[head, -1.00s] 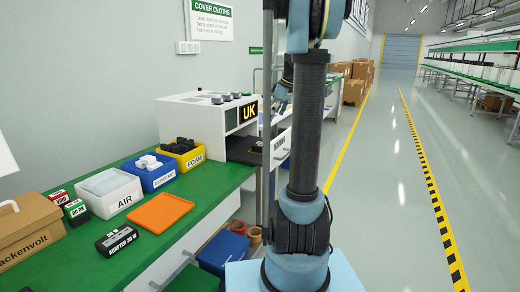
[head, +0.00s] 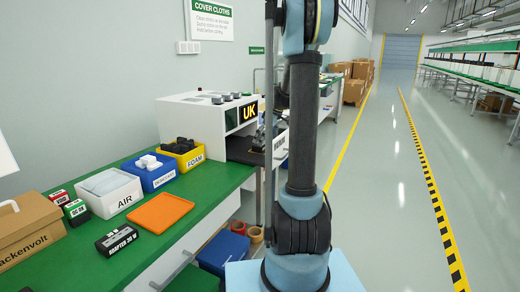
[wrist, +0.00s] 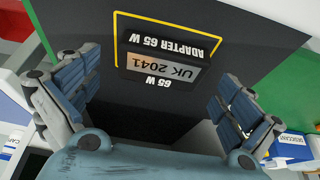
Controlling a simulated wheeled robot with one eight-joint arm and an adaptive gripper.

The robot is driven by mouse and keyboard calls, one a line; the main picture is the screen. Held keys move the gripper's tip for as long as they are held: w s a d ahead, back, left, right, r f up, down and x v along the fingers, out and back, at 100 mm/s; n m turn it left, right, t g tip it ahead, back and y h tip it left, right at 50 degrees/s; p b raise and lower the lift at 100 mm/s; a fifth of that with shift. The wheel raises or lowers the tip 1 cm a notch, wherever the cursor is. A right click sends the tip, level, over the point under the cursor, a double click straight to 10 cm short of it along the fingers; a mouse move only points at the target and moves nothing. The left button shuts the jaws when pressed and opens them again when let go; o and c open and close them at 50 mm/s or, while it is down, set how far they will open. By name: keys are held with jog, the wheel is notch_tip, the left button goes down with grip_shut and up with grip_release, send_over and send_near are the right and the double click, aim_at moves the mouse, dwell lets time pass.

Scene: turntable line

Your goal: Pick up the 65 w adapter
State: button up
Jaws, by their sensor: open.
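In the wrist view, the 65 W adapter (wrist: 172,78) appears as a dark block with a tan "UK 2041" label marked "65 W". It lies on a dark surface by a yellow outline and the words "ADAPTER 65 W". The block's dark edges are hard to tell from that surface. My gripper (wrist: 152,95) is open, with one finger to each side of the labelled block and nothing held. I cannot tell how far above it the fingers are. In the head view, my arm column largely hides the gripper, and the adapter cannot be made out.
A white cabinet marked UK (head: 190,122) stands on the green bench (head: 80,256). An adapter marked 30 W (head: 118,240), an orange tray (head: 160,212), the AIR bin (head: 118,202), a blue bin (head: 152,180) and a yellow FOAM bin (head: 194,160) stand left of it.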

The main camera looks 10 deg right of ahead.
jog(key=shift+x, duration=1.1)
jog(key=c, duration=1.2)
jog(key=shift+r, duration=0.1)
